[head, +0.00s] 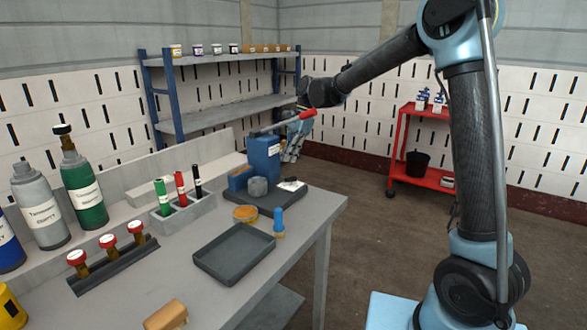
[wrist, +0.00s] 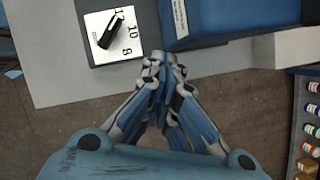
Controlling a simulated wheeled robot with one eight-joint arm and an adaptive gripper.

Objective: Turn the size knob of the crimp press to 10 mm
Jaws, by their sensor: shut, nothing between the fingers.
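The crimp press has a blue body (head: 264,157), a dark base (head: 240,198) and a lever with a red grip (head: 307,115). Its white dial plate (head: 299,188) is on the right of the base. In the wrist view the plate (wrist: 97,24) carries the marks 10 and 8 and a partly covered mark above them. The black size knob (wrist: 109,34) lies slanted, its upper end toward that upper mark, not toward 10. My gripper (wrist: 163,58) is shut and empty, its fingertips right of and below the plate, apart from the knob. In the head view it (head: 290,157) hangs beside the blue body.
On the table (head: 215,300) are a dark tray (head: 235,262), an orange-topped round tin (head: 245,213), a blue-topped peg (head: 278,220) and a marker holder (head: 185,217). A shelf (head: 220,105) stands behind, and a red cart (head: 430,180) at the right. Floor shows below the fingers.

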